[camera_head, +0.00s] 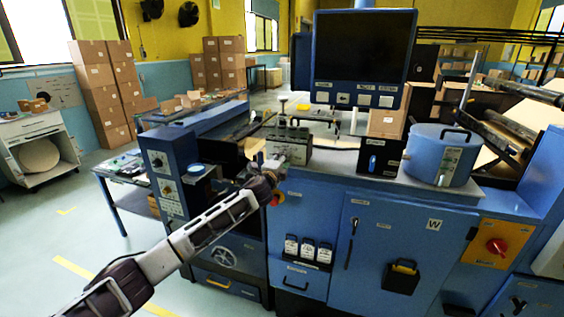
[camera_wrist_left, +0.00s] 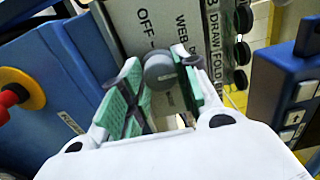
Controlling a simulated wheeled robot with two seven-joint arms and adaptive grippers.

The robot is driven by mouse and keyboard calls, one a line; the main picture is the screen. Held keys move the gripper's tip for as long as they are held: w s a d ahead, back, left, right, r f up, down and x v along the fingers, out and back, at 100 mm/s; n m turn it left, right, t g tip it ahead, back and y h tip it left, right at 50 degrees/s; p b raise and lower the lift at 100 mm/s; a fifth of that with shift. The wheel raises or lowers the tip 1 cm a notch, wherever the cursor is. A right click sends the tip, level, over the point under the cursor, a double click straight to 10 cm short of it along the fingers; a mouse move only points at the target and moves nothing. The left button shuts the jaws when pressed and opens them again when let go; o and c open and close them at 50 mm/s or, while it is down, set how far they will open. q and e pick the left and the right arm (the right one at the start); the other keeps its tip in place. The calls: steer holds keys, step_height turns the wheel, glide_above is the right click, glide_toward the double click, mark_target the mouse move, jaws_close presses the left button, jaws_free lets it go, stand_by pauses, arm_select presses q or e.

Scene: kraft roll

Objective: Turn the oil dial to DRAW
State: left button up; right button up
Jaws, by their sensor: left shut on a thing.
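My left arm reaches in from the left of the head view. Its gripper (camera_head: 274,165) is at the front of a grey box (camera_head: 298,146) on the blue machine's top. In the left wrist view, the gripper's green finger pads (camera_wrist_left: 160,92) are shut on a round grey dial (camera_wrist_left: 158,66) on a pale panel (camera_wrist_left: 125,18). The panel reads OFF and WEB beside the dial; lettering behind the fingers is partly hidden. DRAW and FOLD show on a strip beside several black knobs (camera_wrist_left: 241,52). I cannot tell which mark the dial points at.
A red knob on a yellow ring (camera_wrist_left: 18,90) is at the left of the wrist view. In the head view, a dark screen (camera_head: 362,45) stands behind the worktop, and a blue round tank (camera_head: 438,160) is to the right. Open floor (camera_head: 40,225) lies left.

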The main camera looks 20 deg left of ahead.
arm_select(q)
steer(key=shift+f, duration=0.1)
steer(key=o, duration=1)
steer(key=shift+o, duration=0.2)
steer(key=s, duration=1.2)
steer(key=shift+a, duration=0.15)
stand_by(0.4)
